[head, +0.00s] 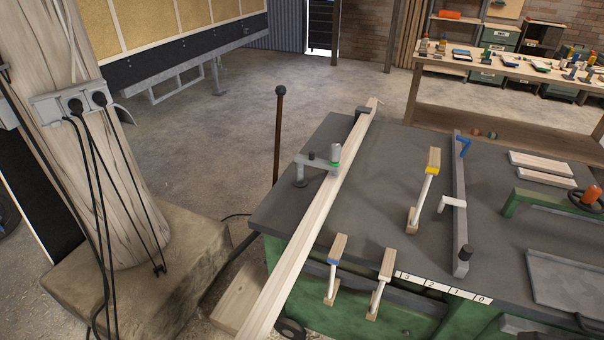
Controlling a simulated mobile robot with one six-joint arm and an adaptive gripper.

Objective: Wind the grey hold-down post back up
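A grey hold-down (316,165) stands at the left part of the dark bench top (380,195). It has a short grey post (299,173) on a round base, a flat arm reaching right, a small black knob and a green-topped piece (335,155) at the arm's end. That end is over or against a long pale wooden board (320,215); whether it presses on the wood I cannot tell. My gripper is not in view.
A tall brown lever (279,130) with a ball top rises behind the bench's left edge. Several wood-and-metal levers (334,265) stand along the front and middle. A grey fence bar (459,200) lies to the right. A wooden pillar (100,130) with cables stands at left.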

